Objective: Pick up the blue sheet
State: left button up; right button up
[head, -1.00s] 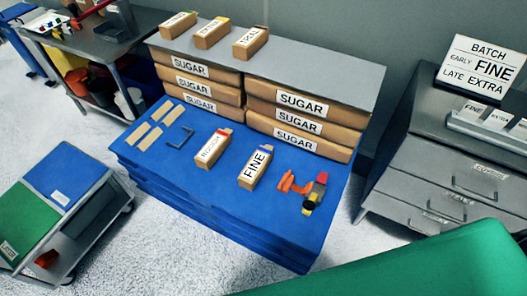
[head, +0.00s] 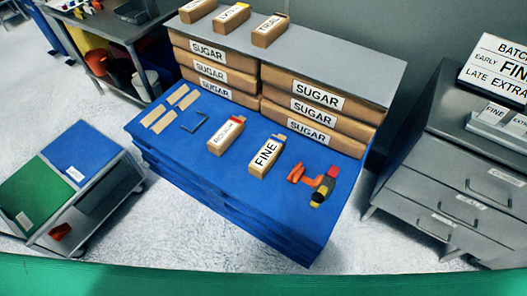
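A flat blue sheet (head: 82,158) with a small white label lies on the top of a low grey cart at the left. It sits beside a green sheet (head: 30,202), also labelled. Another wide blue surface (head: 215,205) covers the stacked blue platform in the middle. Neither of my grippers is in view.
The blue platform holds a FINE box (head: 266,157), another labelled box (head: 226,135), tan strips, a dark bracket and an orange tool (head: 308,179). SUGAR sacks (head: 310,107) stand behind. A grey drawer cabinet (head: 455,185) is at right. Pale floor separates cart and platform.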

aim_at(81, 153)
jog(key=u, duration=1.65)
jog(key=i, duration=0.2)
